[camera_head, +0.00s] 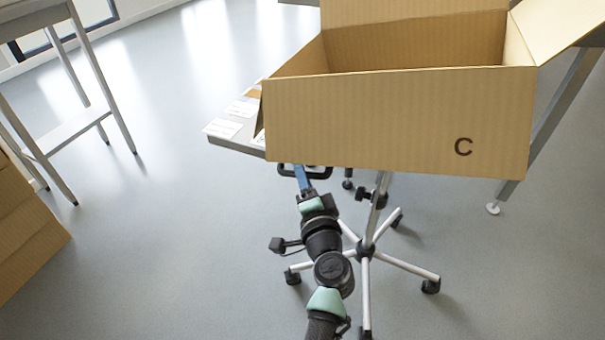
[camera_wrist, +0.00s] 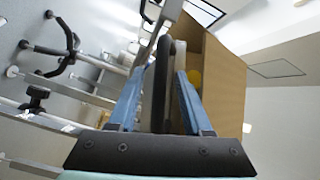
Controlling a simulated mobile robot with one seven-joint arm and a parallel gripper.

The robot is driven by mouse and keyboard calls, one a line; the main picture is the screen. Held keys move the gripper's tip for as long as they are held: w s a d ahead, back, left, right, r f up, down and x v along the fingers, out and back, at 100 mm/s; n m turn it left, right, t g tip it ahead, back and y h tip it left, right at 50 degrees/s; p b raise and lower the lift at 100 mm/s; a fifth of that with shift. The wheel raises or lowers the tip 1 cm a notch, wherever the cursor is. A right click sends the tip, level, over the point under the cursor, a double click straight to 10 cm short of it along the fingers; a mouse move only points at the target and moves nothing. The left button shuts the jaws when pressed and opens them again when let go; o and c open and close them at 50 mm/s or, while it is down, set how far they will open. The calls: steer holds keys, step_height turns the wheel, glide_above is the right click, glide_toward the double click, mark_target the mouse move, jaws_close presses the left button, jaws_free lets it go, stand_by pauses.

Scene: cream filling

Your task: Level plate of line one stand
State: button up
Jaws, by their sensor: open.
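The stand has a grey plate (camera_head: 228,141) on top, a leaning metal column (camera_head: 378,203) and a star foot on black castors (camera_head: 365,252). The plate's left part shows beside the box; its slope is hard to judge. A black loop handle (camera_head: 319,172) sits under the plate's front edge. My gripper (camera_head: 303,180) is at this handle. In the wrist view its blue fingers (camera_wrist: 164,80) are open, with the black handle (camera_wrist: 165,70) between them; contact cannot be told. The fingertips are partly hidden under the box in the head view.
An open cardboard box (camera_head: 390,120) marked C stands on the plate and hides most of it. White papers (camera_head: 223,128) lie on the plate's left part. A table (camera_head: 75,125) and another carton (camera_head: 25,225) are at left. The floor between is clear.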

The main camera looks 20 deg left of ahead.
steer(key=shift+c, duration=0.3)
jaws_close()
stand_by(1.1)
